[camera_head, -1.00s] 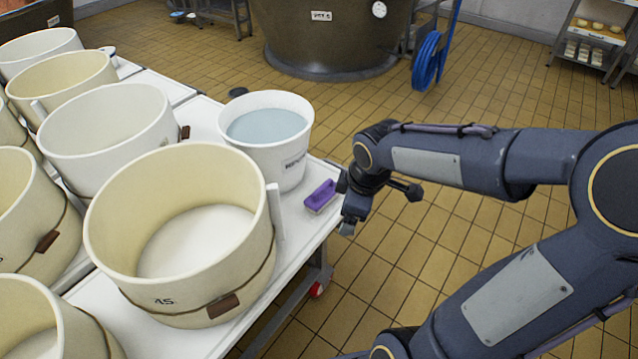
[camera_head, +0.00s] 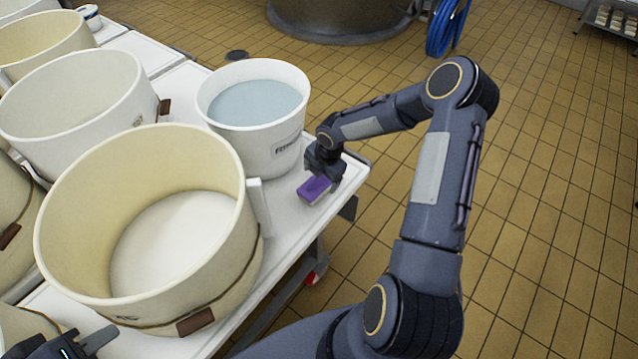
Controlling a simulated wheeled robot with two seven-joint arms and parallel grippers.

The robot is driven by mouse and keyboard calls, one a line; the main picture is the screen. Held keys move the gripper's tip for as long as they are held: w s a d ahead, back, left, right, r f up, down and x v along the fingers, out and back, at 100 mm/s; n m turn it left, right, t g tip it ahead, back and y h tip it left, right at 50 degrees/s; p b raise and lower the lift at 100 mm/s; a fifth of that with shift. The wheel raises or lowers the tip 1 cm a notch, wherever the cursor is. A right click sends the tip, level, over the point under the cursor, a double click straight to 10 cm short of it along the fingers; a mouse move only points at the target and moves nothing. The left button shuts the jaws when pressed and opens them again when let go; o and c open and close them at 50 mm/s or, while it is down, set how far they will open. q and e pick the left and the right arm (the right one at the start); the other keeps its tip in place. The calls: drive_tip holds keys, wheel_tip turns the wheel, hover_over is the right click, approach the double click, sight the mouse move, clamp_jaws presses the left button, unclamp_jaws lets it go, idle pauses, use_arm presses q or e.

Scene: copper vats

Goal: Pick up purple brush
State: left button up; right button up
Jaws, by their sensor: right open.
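The purple brush (camera_head: 314,189) lies on the white table top near its right edge, in front of the white bucket. My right gripper (camera_head: 327,178) is right at the brush, over its far end, with the jaws open. The gripper hides part of the brush, and I cannot tell whether the fingers touch it. My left gripper (camera_head: 80,344) shows only in part at the bottom left corner, beside the large cream vat. It is cut off by the picture edge, and I cannot tell how its jaws stand.
A white bucket of bluish liquid (camera_head: 256,117) stands just behind the brush. The large cream vat (camera_head: 150,222) stands to the left, with several more vats beyond it. The table's edge (camera_head: 352,180) is close to the brush on the right. Tiled floor lies beyond.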

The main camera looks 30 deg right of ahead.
sight(318, 182)
drive_tip(key=f, duration=0.1)
drive_tip(key=w+f, duration=0.1)
drive_tip(key=f, duration=0.1)
drive_tip(key=shift+a+f, duration=0.1)
drive_tip(key=shift+f, duration=0.1)
drive_tip(key=c, duration=1.2)
